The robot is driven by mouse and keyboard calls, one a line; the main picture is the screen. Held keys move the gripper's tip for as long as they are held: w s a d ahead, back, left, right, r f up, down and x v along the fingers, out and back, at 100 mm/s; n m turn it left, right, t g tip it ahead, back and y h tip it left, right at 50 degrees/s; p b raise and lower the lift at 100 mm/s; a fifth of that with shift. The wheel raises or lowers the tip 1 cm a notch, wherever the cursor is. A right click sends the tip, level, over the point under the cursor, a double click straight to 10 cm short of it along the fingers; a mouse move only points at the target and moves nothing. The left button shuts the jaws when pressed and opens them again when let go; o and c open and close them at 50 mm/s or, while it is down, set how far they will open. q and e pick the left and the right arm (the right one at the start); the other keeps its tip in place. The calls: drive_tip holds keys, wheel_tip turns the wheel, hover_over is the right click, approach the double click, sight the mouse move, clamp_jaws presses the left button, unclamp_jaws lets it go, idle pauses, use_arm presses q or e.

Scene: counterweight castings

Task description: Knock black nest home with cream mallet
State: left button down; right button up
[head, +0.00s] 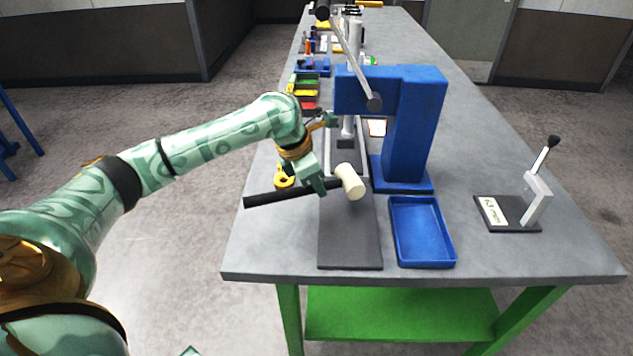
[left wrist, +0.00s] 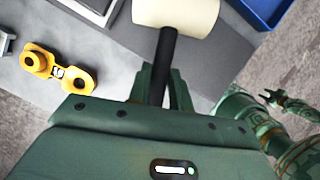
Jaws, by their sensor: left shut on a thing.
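The mallet has a cream head (head: 349,182) and a black handle (head: 272,197). My left gripper (head: 322,187) is shut on the handle close to the head and holds the mallet over the near left part of the table. In the left wrist view the cream head (left wrist: 176,14) lies beyond the fingers, with the handle (left wrist: 162,62) running back between them. I cannot pick out the black nest with certainty; dark parts show under the blue press, partly behind my arm. Part of my other arm shows at the right of the wrist view; its jaw state is unclear.
A blue press (head: 412,125) with a grey lever stands behind the mallet. A dark mat (head: 350,250) and an empty blue tray (head: 424,262) lie at the front. A yellow two-holed piece (left wrist: 60,69) lies beside the mallet. A lever fixture (head: 537,200) stands right.

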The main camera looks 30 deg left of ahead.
use_arm(q)
drive_tip(key=shift+r, duration=0.1)
drive_tip(key=shift+s, duration=0.1)
drive_tip(key=shift+w+a+f+b, duration=0.15)
drive_tip(key=shift+f+b, duration=0.1)
drive_tip(key=shift+f, duration=0.25)
drive_tip(key=shift+w+f+b, duration=0.15)
drive_tip(key=shift+f+b, duration=0.1)
drive_tip(key=shift+f, duration=0.2)
drive_tip(key=shift+w+a+f+b, duration=0.15)
drive_tip(key=shift+f+b, duration=0.1)
drive_tip(key=shift+f, duration=0.25)
drive_tip(key=shift+w+a, duration=0.5)
drive_tip(key=shift+w, duration=0.3)
drive_tip(key=shift+s+d, duration=0.1)
drive_tip(key=shift+s, duration=0.05)
drive_tip(key=shift+s+d+r+p, duration=0.15)
drive_tip(key=shift+s+d+p, duration=0.25)
drive_tip(key=shift+s+p, duration=0.3)
